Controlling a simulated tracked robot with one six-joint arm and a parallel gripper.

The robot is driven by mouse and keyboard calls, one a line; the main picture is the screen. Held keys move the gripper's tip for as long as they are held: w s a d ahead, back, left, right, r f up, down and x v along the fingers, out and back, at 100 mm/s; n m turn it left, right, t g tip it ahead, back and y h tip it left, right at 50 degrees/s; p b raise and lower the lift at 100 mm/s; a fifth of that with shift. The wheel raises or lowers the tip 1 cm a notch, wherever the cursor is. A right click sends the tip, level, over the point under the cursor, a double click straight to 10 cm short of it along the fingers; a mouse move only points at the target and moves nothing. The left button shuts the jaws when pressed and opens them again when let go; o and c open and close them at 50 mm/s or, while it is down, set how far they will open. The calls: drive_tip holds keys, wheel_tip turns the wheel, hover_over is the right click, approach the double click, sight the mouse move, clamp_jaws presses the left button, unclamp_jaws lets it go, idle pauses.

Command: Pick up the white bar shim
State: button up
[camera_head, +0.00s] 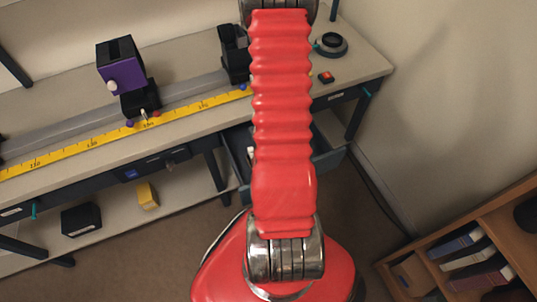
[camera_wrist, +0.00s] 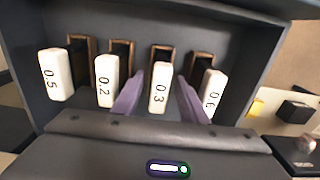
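Several white bars stand in a row of slots in a dark drawer (camera_wrist: 220,32) in the wrist view. They are marked 0.5 (camera_wrist: 55,75), 0.2 (camera_wrist: 107,82), 0.3 (camera_wrist: 160,90) and one at the right partly covered by a finger (camera_wrist: 211,88), its last digit unclear. My gripper (camera_wrist: 160,76) is open, its two purple fingers on either side of the 0.3 bar, with gaps visible between. No bar is held. In the head view my red arm hides the gripper and much of the open drawer (camera_head: 331,158).
The drawer's front wall carries an oval fitting (camera_wrist: 168,168). On the bench stand a purple block (camera_head: 122,75) on a rail, a yellow ruler (camera_head: 90,143) and a black ring (camera_head: 331,43). A bookshelf (camera_head: 485,225) stands at right; floor between is clear.

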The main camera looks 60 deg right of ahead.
clamp_jaws()
idle(0.5)
drive_tip(key=shift+r, duration=5.05)
